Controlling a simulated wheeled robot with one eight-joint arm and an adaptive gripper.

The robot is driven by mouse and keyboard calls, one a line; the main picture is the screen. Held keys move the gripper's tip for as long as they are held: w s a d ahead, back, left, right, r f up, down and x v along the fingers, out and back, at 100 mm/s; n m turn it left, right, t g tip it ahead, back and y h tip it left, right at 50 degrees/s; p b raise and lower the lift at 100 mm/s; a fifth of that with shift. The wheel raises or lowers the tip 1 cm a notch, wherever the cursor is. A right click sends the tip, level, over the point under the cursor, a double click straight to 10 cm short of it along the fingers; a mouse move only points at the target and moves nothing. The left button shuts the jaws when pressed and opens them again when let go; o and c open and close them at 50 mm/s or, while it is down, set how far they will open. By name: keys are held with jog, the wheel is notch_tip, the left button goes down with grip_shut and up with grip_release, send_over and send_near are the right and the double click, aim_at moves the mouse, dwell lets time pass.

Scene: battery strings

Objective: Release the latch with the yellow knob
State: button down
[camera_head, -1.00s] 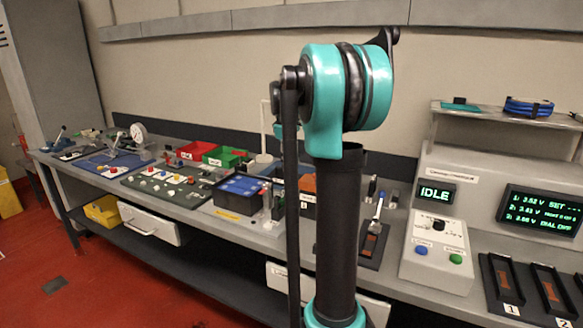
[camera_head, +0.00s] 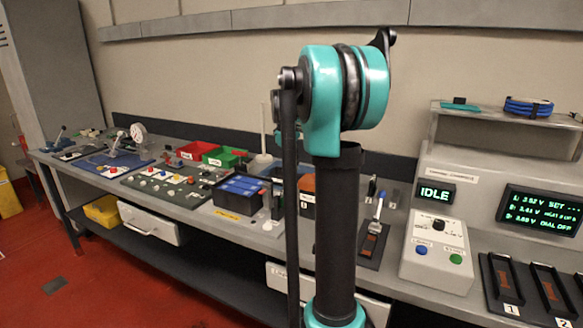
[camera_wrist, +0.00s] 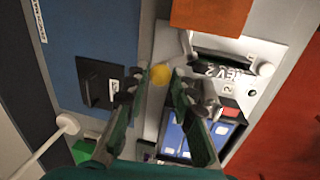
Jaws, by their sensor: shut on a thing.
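The yellow knob (camera_wrist: 160,75) shows as a round yellow end between my fingertips in the wrist view. My gripper (camera_wrist: 158,88) is closed around it, one dark finger on each side. The fingers hide the knob's stem and most of the latch. The dark box with blue cells (camera_wrist: 197,138) is below that plate, partly behind the right finger. In the head view this box (camera_head: 241,190) stands on the bench, left of my arm, which hides most of the gripper area.
In the wrist view a black block (camera_wrist: 100,83) is left of the fingers, and a white rod with a round end (camera_wrist: 67,123) is lower left. Red (camera_head: 195,150) and green (camera_head: 222,157) bins stand behind the box. The charger panel (camera_head: 437,240) is to the right.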

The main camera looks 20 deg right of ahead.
jog(key=shift+w+d+m+g, duration=0.15)
jog(key=shift+d+m, duration=0.25)
jog(key=shift+m, duration=0.6)
jog(key=shift+w+d+m+g, duration=0.15)
jog(key=shift+d+m, duration=0.25)
jog(key=shift+m, duration=0.6)
jog(key=c, duration=1.3)
grip_release()
jog(key=shift+o, duration=0.2)
jog(key=shift+r, duration=0.1)
notch_tip(320, 180, up, 12)
jog(key=a, duration=0.2)
jog(key=shift+s+f, duration=0.2)
jog(key=shift+s, duration=0.2)
jog(key=shift+a, duration=0.1)
